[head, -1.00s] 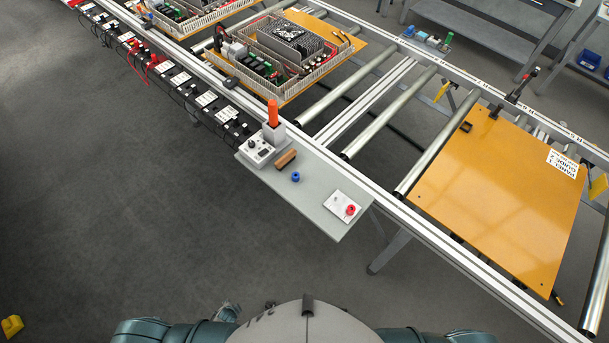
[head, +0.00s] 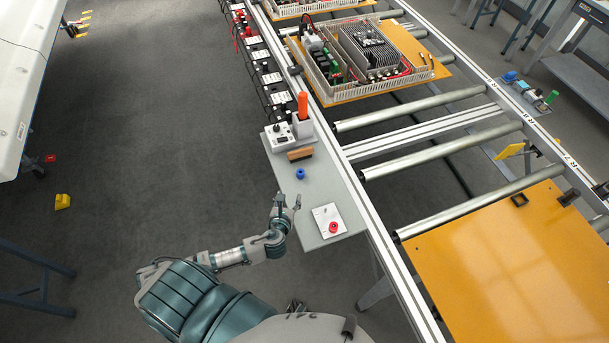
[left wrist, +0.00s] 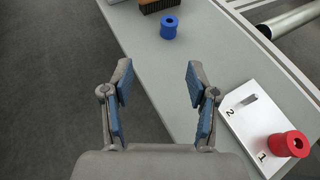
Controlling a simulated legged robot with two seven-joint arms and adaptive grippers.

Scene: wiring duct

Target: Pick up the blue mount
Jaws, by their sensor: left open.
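The blue mount (head: 300,174) is a small blue cylinder with a hole in its top. It stands upright on the grey shelf (head: 268,152) at the side of the roller line. In the left wrist view the blue mount (left wrist: 169,27) is ahead of the fingers and right of centre. My left gripper (head: 287,201) is at the shelf's left edge, nearer to me than the mount. In the left wrist view the left gripper (left wrist: 160,82) is open and empty, with its fingers apart. My right gripper is in neither view.
A white plate (head: 322,212) marked 1 and 2 carries a red mount (head: 334,227). A brown brush (head: 300,154), a white control box (head: 284,138) and an orange-handled tool (head: 303,106) stand behind the blue mount. An orange panel (head: 490,270) lies on the rollers.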

